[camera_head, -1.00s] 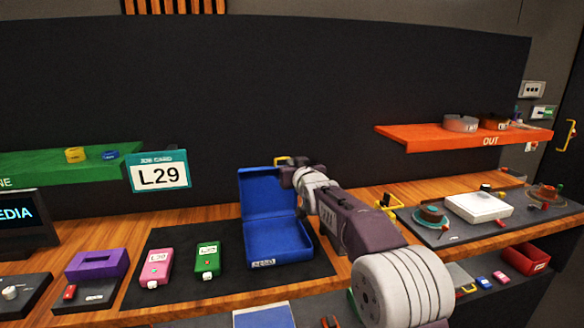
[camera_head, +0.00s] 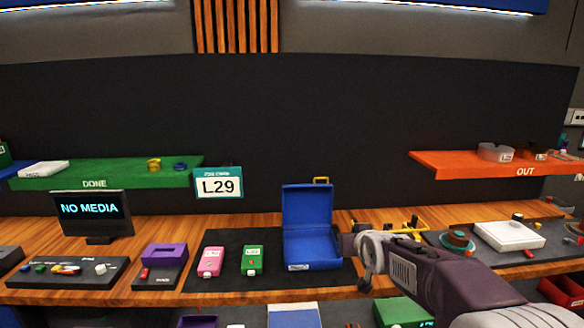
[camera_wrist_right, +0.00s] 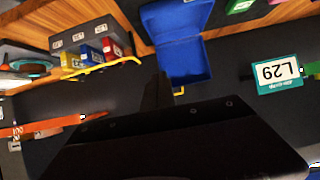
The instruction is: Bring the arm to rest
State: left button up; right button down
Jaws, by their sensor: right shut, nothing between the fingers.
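My right arm (camera_head: 430,275) comes in from the lower right of the head view, its end just right of the open blue case (camera_head: 310,245). The gripper's fingers are hard to make out there. In the right wrist view the dark right gripper (camera_wrist_right: 157,90) is shut and empty, apart from the blue case (camera_wrist_right: 185,60) behind it. The case stands with its lid raised on a black mat. My left gripper is not in view.
A pink box (camera_head: 211,260) and a green box (camera_head: 252,260) lie left of the case. The L29 card (camera_head: 218,187) hangs behind. The orange OUT shelf (camera_head: 450,163) is at right, the green DONE shelf (camera_head: 110,178) at left. Yellow-railed coloured boxes (camera_wrist_right: 95,52) stand near the arm.

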jog(key=s+f+g, duration=0.3)
jog(key=s+f, duration=0.4)
jog(key=s, duration=0.3)
jog(key=s+f+g+p, duration=0.1)
jog(key=s+f+g, duration=0.3)
jog(key=s+f, duration=0.3)
jog(key=s+f+g, duration=0.4)
jog(key=s+f, duration=0.2)
jog(key=s, duration=0.6)
jog(key=shift+s+d+f, duration=0.35)
jog(key=shift+d+f, duration=0.05)
